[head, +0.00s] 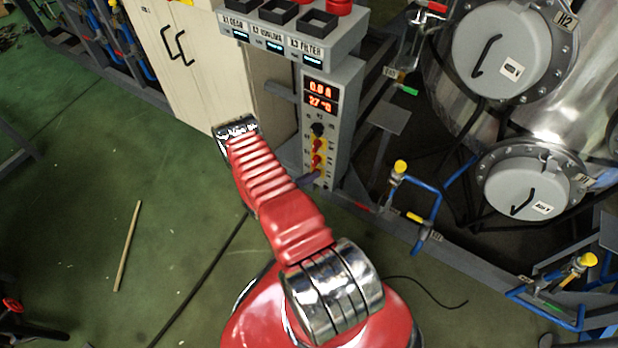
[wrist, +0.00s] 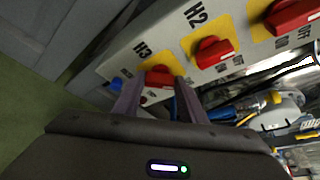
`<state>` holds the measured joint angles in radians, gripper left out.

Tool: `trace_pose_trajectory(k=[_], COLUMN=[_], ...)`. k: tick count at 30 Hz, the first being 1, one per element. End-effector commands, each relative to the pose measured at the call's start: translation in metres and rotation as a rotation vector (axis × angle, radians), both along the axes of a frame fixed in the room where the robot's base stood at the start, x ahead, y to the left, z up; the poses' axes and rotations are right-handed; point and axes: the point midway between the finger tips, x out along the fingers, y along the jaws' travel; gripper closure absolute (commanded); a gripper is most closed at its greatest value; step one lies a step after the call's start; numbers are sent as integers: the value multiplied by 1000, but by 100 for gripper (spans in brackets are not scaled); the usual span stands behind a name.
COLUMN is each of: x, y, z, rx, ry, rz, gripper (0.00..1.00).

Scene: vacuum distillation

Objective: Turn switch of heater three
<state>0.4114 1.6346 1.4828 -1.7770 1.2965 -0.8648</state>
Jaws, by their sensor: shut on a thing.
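The H3 switch (wrist: 160,75) is a red knob on a yellow plate, low on the grey control panel (wrist: 118,68), beside its H3 label. In the wrist view my gripper (wrist: 157,86) has one finger on each side of this knob and is shut on it. The fingers hide part of the knob and its markings. The H2 switch (wrist: 213,52) and another red switch (wrist: 290,16) sit further along the panel. In the head view my gripper (head: 308,181) is at the bottom of the control column (head: 343,120), where the H3 knob is hard to make out.
Red displays (head: 320,95) and a black knob (head: 318,129) are above the switches. A pale cabinet (head: 185,60) stands left of the column. Steel vessels (head: 505,50) and blue pipes with yellow valves (head: 430,200) are on the right. A stick (head: 128,245) lies on the open green floor.

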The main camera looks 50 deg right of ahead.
Motion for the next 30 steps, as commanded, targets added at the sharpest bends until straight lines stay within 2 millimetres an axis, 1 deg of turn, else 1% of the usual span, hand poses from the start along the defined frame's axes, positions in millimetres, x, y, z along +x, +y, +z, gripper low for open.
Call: trace_pose_trajectory(k=[2, 21, 30], x=[4, 8, 9], y=[1, 1, 1], z=[-2, -11, -13], rx=[-5, -55, -68], ry=[61, 609, 750], rz=[6, 9, 12], gripper=[85, 85, 85])
